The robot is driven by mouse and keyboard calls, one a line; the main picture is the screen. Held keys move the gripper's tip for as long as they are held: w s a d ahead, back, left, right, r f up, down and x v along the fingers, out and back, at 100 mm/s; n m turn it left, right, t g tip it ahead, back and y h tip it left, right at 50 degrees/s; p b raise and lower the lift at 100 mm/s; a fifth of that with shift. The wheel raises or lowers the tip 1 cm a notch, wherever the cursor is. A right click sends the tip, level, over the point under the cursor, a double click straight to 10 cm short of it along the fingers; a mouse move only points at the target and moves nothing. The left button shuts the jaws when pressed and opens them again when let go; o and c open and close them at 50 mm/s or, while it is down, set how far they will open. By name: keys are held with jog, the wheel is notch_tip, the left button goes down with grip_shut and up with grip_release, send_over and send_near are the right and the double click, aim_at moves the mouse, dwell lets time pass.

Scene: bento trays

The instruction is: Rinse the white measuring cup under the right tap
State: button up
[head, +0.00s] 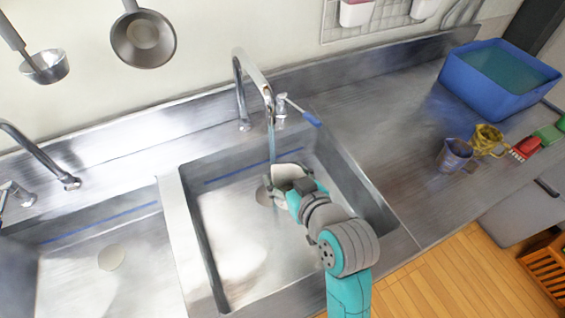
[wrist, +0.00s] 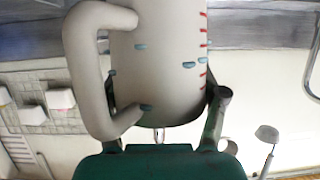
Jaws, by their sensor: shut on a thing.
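The white measuring cup (wrist: 160,60) fills the upper middle of the wrist view, with red scale marks, several teal spots and its handle at left. My gripper (wrist: 160,108) is shut on its body, one finger on each side. In the head view the cup (head: 288,171) is held in the right sink, partly hidden by my gripper (head: 300,187). The right tap (head: 258,78) arches over it. A thin water stream (head: 271,140) falls from the spout to the cup's left edge. I cannot tell whether water enters the cup.
The right sink (head: 225,270) has walls around my arm. A blue-handled lever (head: 303,112) sits beside the right tap. The left tap (head: 40,155) stands over the left sink. On the right counter are a blue tub (head: 475,92), a purple cup (head: 454,155) and a yellow cup (head: 487,140).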

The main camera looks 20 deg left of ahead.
jog(key=s+d+r, duration=0.3)
jog(key=s+r, duration=0.1)
dwell(0.8)
dwell(0.6)
